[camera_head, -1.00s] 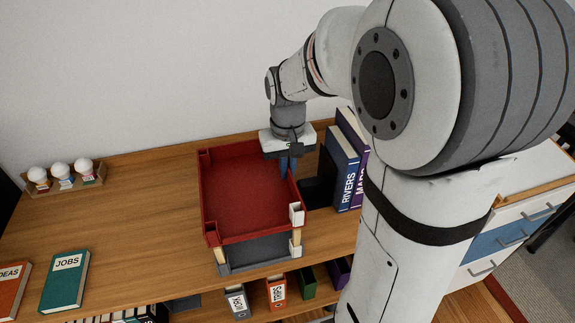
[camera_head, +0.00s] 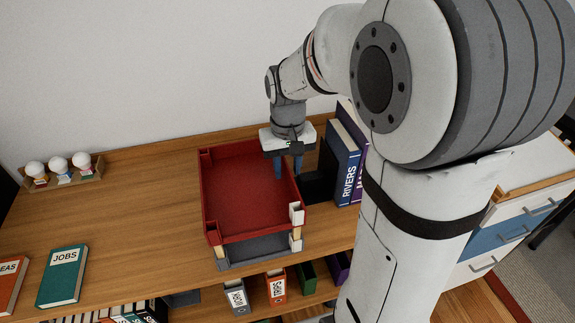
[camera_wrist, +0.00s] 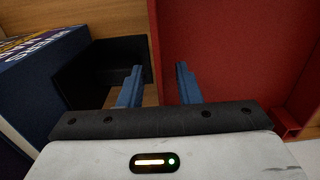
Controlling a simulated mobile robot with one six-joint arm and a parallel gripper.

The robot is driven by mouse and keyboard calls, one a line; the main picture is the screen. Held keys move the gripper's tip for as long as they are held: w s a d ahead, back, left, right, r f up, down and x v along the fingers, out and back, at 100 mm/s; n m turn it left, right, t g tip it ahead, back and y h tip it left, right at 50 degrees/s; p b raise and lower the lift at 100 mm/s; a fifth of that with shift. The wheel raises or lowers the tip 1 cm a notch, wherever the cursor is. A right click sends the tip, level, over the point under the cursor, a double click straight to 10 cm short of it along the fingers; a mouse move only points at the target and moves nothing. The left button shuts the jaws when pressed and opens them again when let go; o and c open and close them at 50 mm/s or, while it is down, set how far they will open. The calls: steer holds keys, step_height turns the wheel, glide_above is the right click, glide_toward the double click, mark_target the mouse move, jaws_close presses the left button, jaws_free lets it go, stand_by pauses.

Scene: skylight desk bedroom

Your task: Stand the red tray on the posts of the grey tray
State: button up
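The red tray (camera_head: 245,190) is above the grey tray (camera_head: 258,248) on the desk and looks about level. Pale wooden posts show between them at the front left (camera_head: 219,252) and front right (camera_head: 296,234); the red tray's front corners appear to rest on these. The back posts are hidden. My gripper (camera_head: 287,168) is at the red tray's right wall near the back. In the wrist view its two blue fingers (camera_wrist: 158,88) are apart, one outside the wall and one over the tray's inside.
A black box (camera_head: 318,187) and upright books (camera_head: 343,165) stand close to the right of the trays. A bulb holder (camera_head: 62,180) is at the back left, and a teal book (camera_head: 63,275) lies at the front left. The desk (camera_head: 140,215) left of the trays is clear.

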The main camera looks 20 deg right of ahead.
step_height(320, 180, up, 8)
steer(key=shift+f, duration=0.1)
stand_by(0.4)
stand_by(0.7)
